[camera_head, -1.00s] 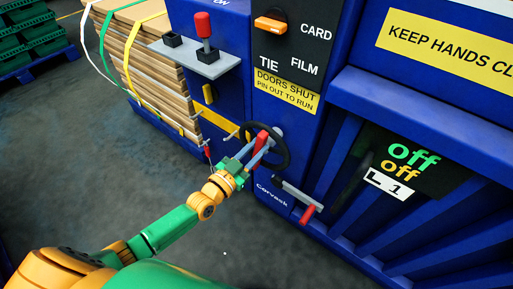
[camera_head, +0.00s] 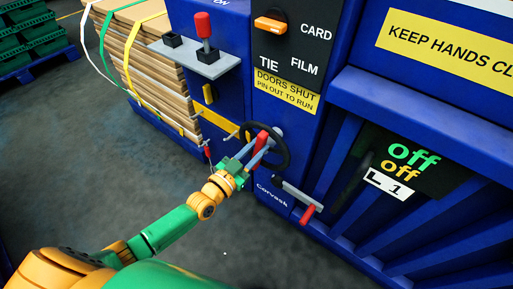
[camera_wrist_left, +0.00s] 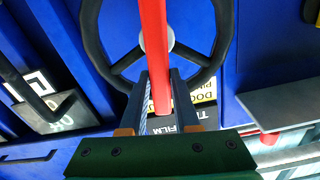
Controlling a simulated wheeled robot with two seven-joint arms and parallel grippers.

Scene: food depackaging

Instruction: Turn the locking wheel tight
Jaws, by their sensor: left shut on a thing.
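The locking wheel is a black ring (camera_head: 286,158) with spokes and a grey hub, on the front of the blue machine. A red handle (camera_head: 262,137) stands out from the wheel. In the left wrist view the wheel's rim (camera_wrist_left: 224,40) fills the upper middle, and the red handle (camera_wrist_left: 154,35) runs down between the fingers. My left gripper (camera_head: 263,147) is shut on the red handle, with one grey finger on each side of it. The fingers (camera_wrist_left: 158,90) hide part of the wheel and handle. My right gripper is not in view.
A small red-tipped lever (camera_head: 308,213) sticks out just below right of the wheel. A grey shelf (camera_head: 196,58) with a red-knobbed lever (camera_head: 203,25) juts out above left. Strapped cardboard (camera_head: 150,62) stands at the left. The floor (camera_head: 110,180) near my arm is clear.

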